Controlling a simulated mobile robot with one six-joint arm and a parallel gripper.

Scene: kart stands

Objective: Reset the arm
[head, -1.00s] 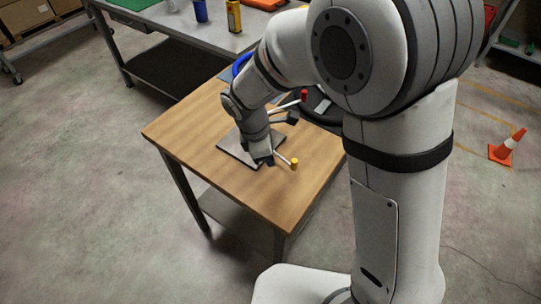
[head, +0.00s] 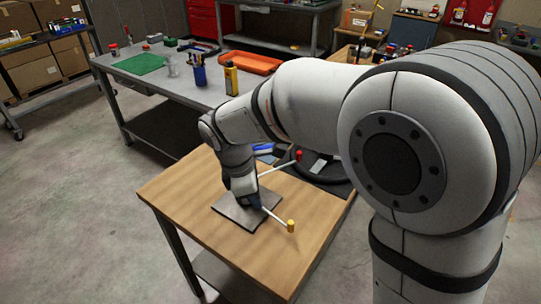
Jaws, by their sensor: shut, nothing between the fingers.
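My arm reaches from the right over a small wooden-topped table (head: 200,185). My gripper (head: 254,203) points down over a dark grey square plate (head: 232,215) on that table. Its fingers are small and partly hidden by my wrist, and they look shut with nothing held. A pale rod with a yellow cap (head: 291,226) extends right from beside the gripper. Another pale rod with a red cap (head: 298,155) rises behind my wrist. I cannot tell whether the fingers touch the plate or the rods.
A dark round object (head: 325,170) and a blue item (head: 264,150) lie at the table's back. Behind stands a grey workbench (head: 130,75) with a green mat (head: 138,64), a yellow bottle (head: 231,78) and an orange tray (head: 251,62). The floor at left is clear.

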